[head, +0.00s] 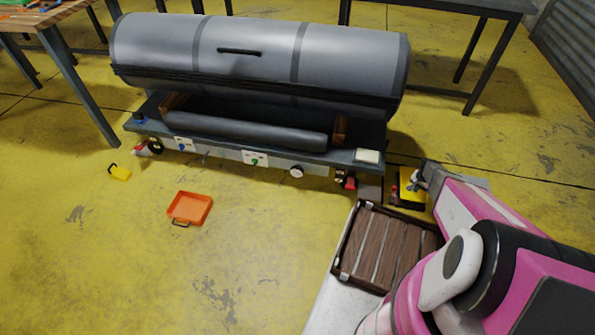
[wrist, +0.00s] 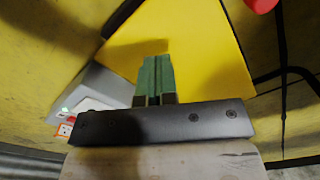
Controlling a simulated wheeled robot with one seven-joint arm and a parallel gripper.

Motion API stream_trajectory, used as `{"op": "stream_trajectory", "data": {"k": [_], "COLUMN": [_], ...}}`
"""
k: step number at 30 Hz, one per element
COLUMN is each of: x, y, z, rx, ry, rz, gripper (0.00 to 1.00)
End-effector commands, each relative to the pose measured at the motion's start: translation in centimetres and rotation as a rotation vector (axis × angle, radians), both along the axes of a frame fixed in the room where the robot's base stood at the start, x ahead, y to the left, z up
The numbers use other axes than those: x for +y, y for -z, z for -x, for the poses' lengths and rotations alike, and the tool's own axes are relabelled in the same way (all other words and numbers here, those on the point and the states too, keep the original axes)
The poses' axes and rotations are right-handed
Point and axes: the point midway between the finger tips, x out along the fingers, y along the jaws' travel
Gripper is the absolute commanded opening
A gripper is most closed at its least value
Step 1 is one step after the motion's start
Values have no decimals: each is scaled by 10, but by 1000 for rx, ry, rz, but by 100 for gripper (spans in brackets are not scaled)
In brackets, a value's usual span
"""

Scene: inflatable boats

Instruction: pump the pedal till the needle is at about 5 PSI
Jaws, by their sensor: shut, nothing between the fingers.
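A yellow pedal (head: 408,188) sits on the floor at the right end of the grey boat bench. My gripper (head: 418,178) is right beside or over it in the head view. In the wrist view the green fingertips (wrist: 155,78) are together and empty, in front of the bright yellow pedal face (wrist: 205,45). I cannot tell whether they touch it. A round white gauge (head: 297,171) is on the bench's front edge; its needle is too small to read. A second dial (head: 155,147) is near the bench's left end.
A grey inflatable tube (head: 260,60) lies on the bench (head: 235,150). A wooden crate (head: 385,245) stands in front of the pedal, near my arm. The floor at the front left is mostly clear.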

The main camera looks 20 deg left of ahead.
Motion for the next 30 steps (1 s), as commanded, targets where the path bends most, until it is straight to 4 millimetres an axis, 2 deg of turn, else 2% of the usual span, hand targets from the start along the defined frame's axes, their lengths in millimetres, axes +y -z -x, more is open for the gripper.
{"op": "stream_trajectory", "data": {"k": [25, 30], "x": [0, 0], "y": [49, 44], "z": [-2, -1], "rx": [-2, -3], "ry": [0, 0], "rz": [0, 0], "gripper": [0, 0]}}
